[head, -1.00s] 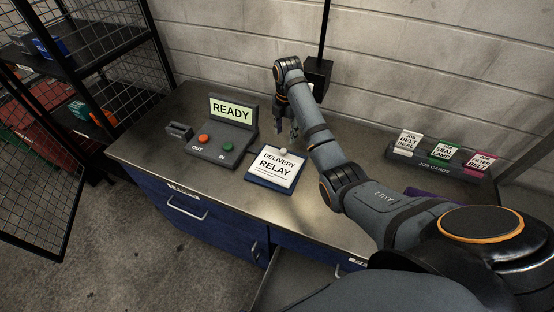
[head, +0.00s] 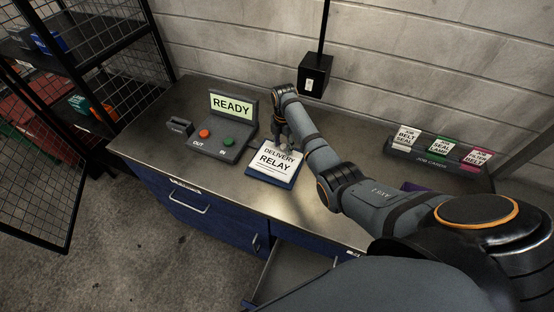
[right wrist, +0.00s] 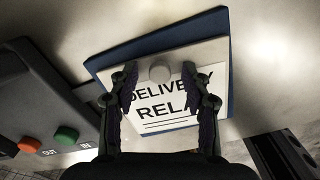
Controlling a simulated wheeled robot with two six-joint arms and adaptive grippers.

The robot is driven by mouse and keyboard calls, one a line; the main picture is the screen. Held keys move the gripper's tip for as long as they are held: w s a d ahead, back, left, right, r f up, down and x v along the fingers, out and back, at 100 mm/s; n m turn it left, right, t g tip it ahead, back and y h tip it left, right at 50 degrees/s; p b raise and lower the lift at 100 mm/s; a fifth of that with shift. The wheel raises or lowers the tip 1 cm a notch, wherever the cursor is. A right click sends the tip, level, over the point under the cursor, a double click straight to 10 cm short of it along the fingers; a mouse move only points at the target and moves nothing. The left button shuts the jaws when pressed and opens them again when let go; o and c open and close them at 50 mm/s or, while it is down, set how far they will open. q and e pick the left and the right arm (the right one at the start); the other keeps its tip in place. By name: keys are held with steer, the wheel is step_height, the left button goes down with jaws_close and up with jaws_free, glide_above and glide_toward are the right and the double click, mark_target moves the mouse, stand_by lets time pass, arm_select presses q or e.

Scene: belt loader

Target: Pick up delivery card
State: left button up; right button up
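The delivery card (head: 274,161) is white with the words DELIVERY RELAY and lies on a blue holder (head: 258,175) on the metal counter. In the right wrist view the card (right wrist: 165,118) has a pale round knob (right wrist: 159,74) near its top edge. My right gripper (head: 283,145) is over the card's top edge. In the right wrist view its fingers (right wrist: 160,85) are apart on either side of the knob, with a gap to it, and it looks empty. My left gripper is not in view.
A grey console (head: 223,129) with a READY screen and red and green buttons stands left of the card. A job card rack (head: 436,157) is at the right back of the counter (head: 188,102). An open drawer (head: 292,271) juts out below.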

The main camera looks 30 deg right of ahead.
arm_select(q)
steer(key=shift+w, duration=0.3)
arm_select(e)
jaws_close()
steer(key=shift+r, duration=0.1)
steer(key=shift+r+b, duration=0.45)
steer(key=shift+r, duration=0.1)
steer(key=shift+w+r+b, duration=0.1)
steer(key=shift+r+b, duration=0.4)
steer(key=shift+r, duration=0.3)
steer(key=s+r, duration=0.1)
steer(key=s+d+r, duration=0.1)
steer(key=r, duration=0.1)
steer(key=shift+s+r, duration=0.15)
steer(key=shift+s, duration=0.1)
arm_select(q)
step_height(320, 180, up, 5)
steer(key=p, duration=0.6)
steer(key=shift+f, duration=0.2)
arm_select(e)
steer(key=s+d+r, duration=0.4)
steer(key=s+r, duration=0.3)
steer(key=s, duration=0.3)
steer(key=shift+s, duration=0.4)
